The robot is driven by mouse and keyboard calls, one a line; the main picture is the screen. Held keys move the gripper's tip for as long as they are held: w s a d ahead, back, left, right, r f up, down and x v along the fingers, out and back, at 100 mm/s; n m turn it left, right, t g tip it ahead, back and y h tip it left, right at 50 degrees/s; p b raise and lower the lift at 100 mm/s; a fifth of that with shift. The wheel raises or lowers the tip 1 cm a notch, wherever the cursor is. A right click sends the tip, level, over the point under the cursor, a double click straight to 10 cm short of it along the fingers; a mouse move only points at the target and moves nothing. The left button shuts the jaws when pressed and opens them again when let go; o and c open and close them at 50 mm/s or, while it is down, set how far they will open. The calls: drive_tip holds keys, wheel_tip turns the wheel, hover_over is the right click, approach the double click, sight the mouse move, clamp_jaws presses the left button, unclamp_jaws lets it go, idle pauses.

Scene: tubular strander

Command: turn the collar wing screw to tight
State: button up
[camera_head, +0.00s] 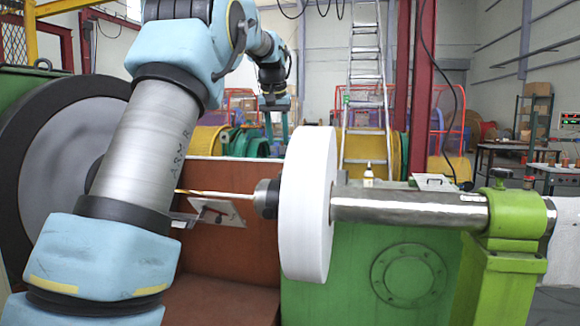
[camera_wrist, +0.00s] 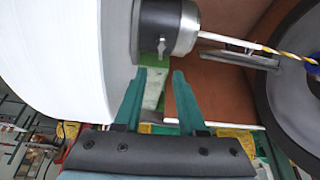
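The dark collar (camera_head: 267,198) sits on the shaft against the left face of a large white disc (camera_head: 307,205). In the wrist view the black collar (camera_wrist: 160,24) with its silver nose is at the top. The small grey wing screw (camera_wrist: 161,47) stands out from the collar's lower edge there; I cannot make it out in the head view. My gripper (camera_wrist: 160,76) has its two teal fingers apart with nothing between them. The fingertips point toward the wing screw and appear short of it. In the head view my gripper (camera_head: 277,125) hangs above the collar, pointing down.
A thin rod (camera_head: 218,194) runs left from the collar over a small metal plate (camera_head: 217,212). A steel shaft (camera_head: 410,208) runs right from the disc into a green stand (camera_head: 500,250). A large dark wheel (camera_head: 65,150) is at left. The space above the collar looks clear.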

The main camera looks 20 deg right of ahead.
sight(281, 170)
drive_tip(key=p+x, duration=0.2)
drive_tip(key=x, duration=0.8)
drive_tip(key=shift+w+f, duration=0.15)
drive_tip(key=shift+f, duration=0.1)
clamp_jaws()
